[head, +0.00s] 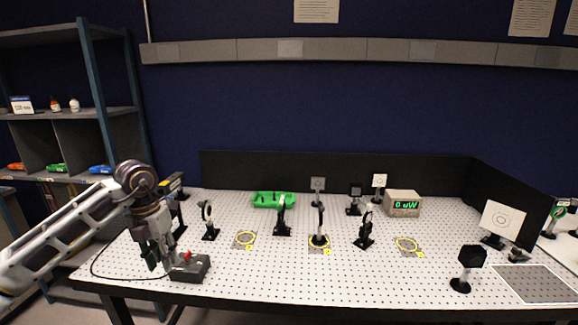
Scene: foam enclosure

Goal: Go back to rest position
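My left arm comes in from the left, and its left gripper (157,262) points down over the front left of the perforated table (290,278). The fingertips are small and dark, and I cannot tell whether they are apart or closed. Just to the right of the fingers is a dark control box (190,268) with a red button on top; I cannot tell whether they touch. My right gripper is not in view.
Several black optic mounts (319,238) stand across the table. A green tray (273,200) and a meter with a green display (403,203) are at the back. Black panels (335,172) border the back and right. A shelf (65,115) stands at left.

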